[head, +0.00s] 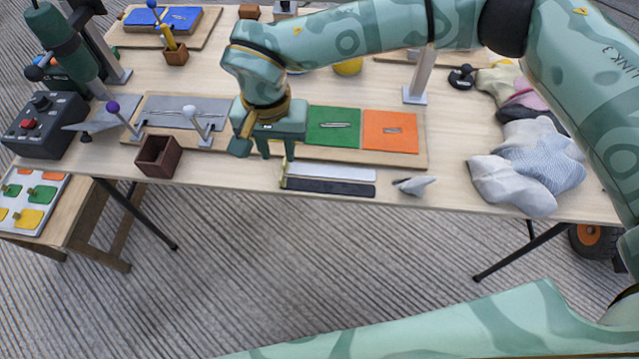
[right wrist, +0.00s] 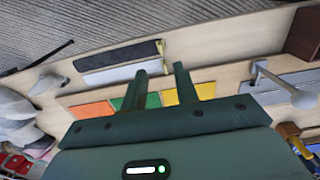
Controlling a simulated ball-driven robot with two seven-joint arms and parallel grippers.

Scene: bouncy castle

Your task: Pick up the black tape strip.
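The black tape strip (head: 330,187) lies flat near the front edge of the table, just in front of a pale grey strip (head: 332,172) and parallel to it. In the right wrist view the black strip (right wrist: 118,55) lies beyond the fingertips, to their upper left. My right gripper (head: 277,156) is above the board, just behind and left of the strips. Its fingers (right wrist: 161,69) are spread apart with nothing between them. My left gripper is not in view.
A wooden board (head: 423,140) with green (head: 333,127) and orange (head: 390,131) panels lies behind the strips. A small brown box (head: 158,156) stands left. A grey pointed piece (head: 413,186) and crumpled cloth (head: 530,168) lie right. The table's front edge is close.

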